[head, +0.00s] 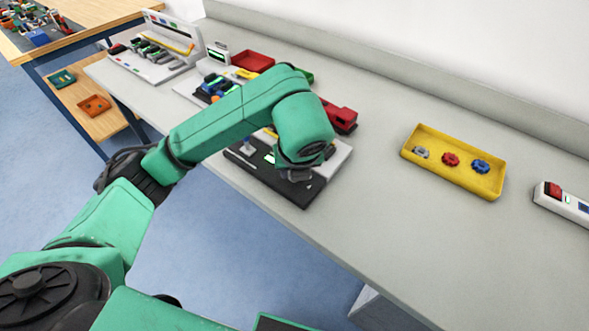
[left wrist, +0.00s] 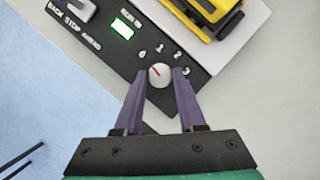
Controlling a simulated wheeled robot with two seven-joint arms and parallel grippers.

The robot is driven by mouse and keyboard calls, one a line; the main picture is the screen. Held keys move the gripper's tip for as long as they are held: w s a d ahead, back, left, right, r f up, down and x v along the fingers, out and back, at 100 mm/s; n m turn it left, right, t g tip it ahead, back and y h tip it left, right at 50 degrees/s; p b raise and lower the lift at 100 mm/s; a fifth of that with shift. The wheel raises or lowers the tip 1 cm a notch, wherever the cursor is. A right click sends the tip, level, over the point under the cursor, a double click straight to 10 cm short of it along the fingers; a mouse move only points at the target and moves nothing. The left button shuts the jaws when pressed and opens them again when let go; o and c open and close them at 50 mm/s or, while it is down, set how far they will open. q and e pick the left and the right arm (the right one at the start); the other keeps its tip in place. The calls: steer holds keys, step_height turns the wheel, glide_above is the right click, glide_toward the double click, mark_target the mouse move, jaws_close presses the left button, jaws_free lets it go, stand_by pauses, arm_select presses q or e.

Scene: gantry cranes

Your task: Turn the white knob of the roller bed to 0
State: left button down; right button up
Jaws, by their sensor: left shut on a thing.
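The white knob (left wrist: 159,75) sits on the black control panel (left wrist: 112,58) of the roller bed, with the marks 0, 1, 2 and 3 around its upper side. Its red line slants up-left, roughly towards the 0. My left gripper (left wrist: 159,80) has its two purple fingers on either side of the knob and is shut on it. In the head view the panel (head: 302,194) lies at the bench's front edge, and my left gripper (head: 297,175) is over it, mostly hidden by my green wrist. The knob is hidden there. My right gripper is not in view.
A grey lever (left wrist: 75,10) and a lit green display (left wrist: 122,29) share the panel. A yellow and black piece (left wrist: 212,14) stands just behind it. A yellow tray (head: 487,189) with small knobs lies to the right; the bench between is clear.

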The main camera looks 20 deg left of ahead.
arm_select(q)
steer(key=c, duration=0.5)
jaws_free()
steer(key=p+v, duration=0.3)
steer(key=v, duration=1.1)
steer(key=shift+r+p, duration=0.25)
steer(key=shift+p, duration=0.05)
steer(key=shift+d, duration=0.1)
